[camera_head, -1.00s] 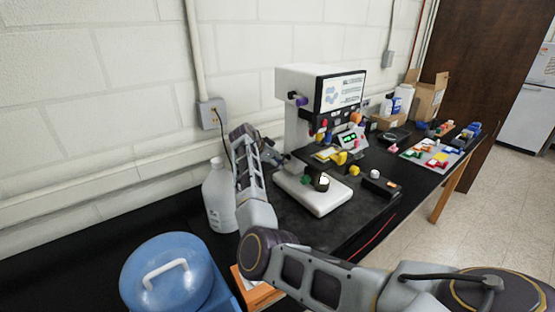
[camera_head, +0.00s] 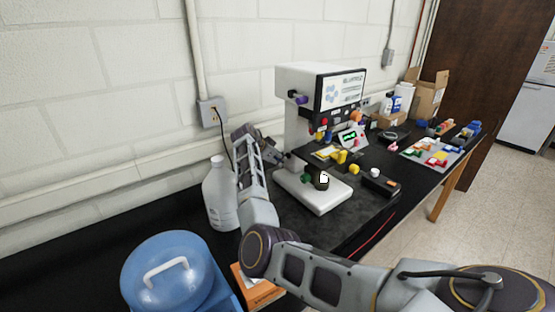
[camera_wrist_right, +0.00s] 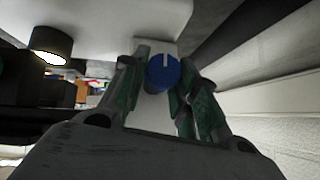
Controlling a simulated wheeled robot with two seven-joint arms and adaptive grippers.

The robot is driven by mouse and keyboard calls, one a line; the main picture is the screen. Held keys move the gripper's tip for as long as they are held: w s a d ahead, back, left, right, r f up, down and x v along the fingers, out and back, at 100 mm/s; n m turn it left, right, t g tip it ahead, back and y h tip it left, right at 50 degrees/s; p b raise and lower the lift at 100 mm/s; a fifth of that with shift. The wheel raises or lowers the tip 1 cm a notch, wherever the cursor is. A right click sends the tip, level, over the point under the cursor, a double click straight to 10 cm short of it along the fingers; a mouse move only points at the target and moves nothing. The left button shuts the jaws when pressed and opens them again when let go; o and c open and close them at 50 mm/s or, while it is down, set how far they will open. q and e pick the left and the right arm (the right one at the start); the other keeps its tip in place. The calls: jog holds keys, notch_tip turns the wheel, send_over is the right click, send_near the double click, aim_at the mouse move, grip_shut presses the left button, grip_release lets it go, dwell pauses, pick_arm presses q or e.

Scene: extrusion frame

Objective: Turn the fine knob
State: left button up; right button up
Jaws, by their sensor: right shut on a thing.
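A white microscope-like instrument (camera_head: 296,112) with a screen stands on the black bench. In the right wrist view a round blue knob (camera_wrist_right: 163,73) with a white line mark sits on its white body. My right gripper (camera_wrist_right: 164,84) has its green-padded fingers on either side of this knob and is shut on it. In the head view my right gripper (camera_head: 270,152) is at the left side of the instrument, where the knob is hidden. My left gripper is in neither view.
A white jug (camera_head: 220,196) stands close left of my right arm, and a blue container (camera_head: 170,275) is at the front left. A small black box (camera_head: 380,183) lies right of the instrument's base. A tray of colored pieces (camera_head: 432,155) and a cardboard box (camera_head: 432,92) are farther right.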

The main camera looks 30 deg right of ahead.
jog(key=shift+f, duration=0.1)
jog(key=shift+s+f+m+t+b, duration=0.15)
jog(key=shift+m+t+b, duration=0.55)
jog(key=shift+t+b, duration=0.9)
jog(key=shift+s+m+t+b, duration=0.1)
jog(key=shift+m+t+b, duration=0.4)
jog(key=shift+b, duration=0.8)
jog(key=o, duration=1)
jog(key=shift+r, duration=0.3)
jog(key=shift+r, duration=4.85)
